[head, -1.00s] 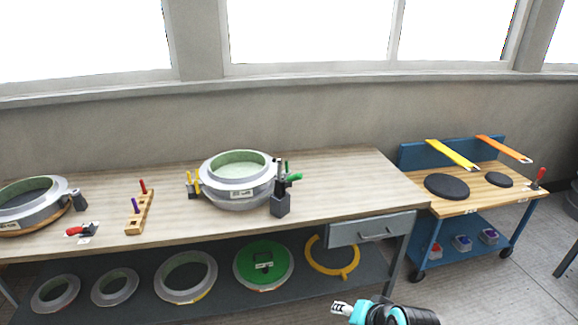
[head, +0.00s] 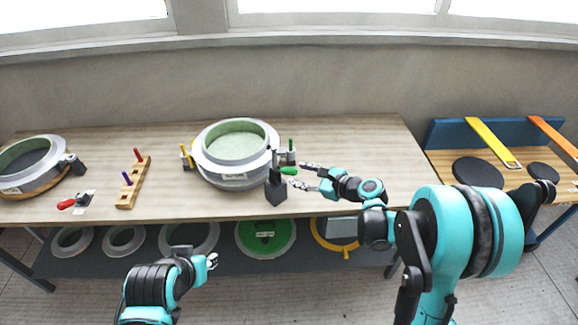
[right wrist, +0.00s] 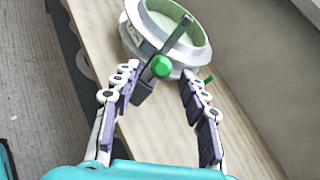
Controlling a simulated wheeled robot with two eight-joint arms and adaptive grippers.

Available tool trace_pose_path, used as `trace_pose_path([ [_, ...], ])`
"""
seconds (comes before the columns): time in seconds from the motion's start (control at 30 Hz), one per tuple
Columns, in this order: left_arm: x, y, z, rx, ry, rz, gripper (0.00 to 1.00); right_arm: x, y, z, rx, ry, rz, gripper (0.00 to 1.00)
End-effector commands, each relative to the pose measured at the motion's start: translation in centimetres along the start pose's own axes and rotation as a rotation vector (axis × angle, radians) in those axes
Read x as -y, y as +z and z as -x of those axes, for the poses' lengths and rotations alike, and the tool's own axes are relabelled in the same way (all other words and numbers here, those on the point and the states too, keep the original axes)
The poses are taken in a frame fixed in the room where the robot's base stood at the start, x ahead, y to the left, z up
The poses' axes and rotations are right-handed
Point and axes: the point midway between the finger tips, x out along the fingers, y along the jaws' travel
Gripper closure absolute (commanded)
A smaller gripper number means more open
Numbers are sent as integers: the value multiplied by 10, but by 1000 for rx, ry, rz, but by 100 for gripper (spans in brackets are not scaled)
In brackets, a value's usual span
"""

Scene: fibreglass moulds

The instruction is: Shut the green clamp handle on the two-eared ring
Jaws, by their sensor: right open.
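The grey ring mould (head: 222,176) with a pale green inside stands on the bench. At its right side is a dark clamp block (head: 276,192) with a green clamp handle (head: 292,171) sticking out to the right. In the right wrist view the green handle end (right wrist: 162,66) shows between the fingers, with a dark bar running up over the ring (right wrist: 144,30). My right gripper (head: 297,175) is open at the handle, one finger on each side; I cannot tell whether they touch it. My left gripper (head: 212,261) is low in front of the bench, its fingers too small to read.
A small green-topped pin (head: 291,146) stands behind the handle, and a yellow one (head: 185,155) at the ring's left. A wooden peg rack (head: 130,190), a red-handled clamp (head: 72,202) and another ring mould (head: 35,182) lie further left. The bench right of my gripper is clear.

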Motion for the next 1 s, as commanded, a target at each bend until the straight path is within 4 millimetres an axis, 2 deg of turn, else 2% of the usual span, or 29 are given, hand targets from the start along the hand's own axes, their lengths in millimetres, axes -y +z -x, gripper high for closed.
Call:
trace_pose_path([
  [0.1, 0, 4, -6, 0, 0, 0, 67, -1, -2, -23, 0, 3, 3, 56],
  [0.3, 0, 7, -10, 0, 0, 0, 67, -1, -1, -50, -1, 2, 3, 56],
  [0.43, 0, 7, -10, 0, 0, 0, 67, 0, -1, -57, -1, 2, 3, 56],
  [0.67, 0, 7, -10, 0, 0, 0, 67, 0, 0, -58, -2, 1, 4, 56],
  [0.7, 0, 7, -10, 0, 0, 0, 67, 0, 0, -58, -2, 1, 4, 59],
  [0.87, 0, 7, -10, 0, 0, 0, 67, 0, 0, -58, -2, 1, 4, 100],
  [1.0, 0, 7, -10, 0, 0, 0, 67, 0, 0, -58, -2, 1, 4, 100],
])
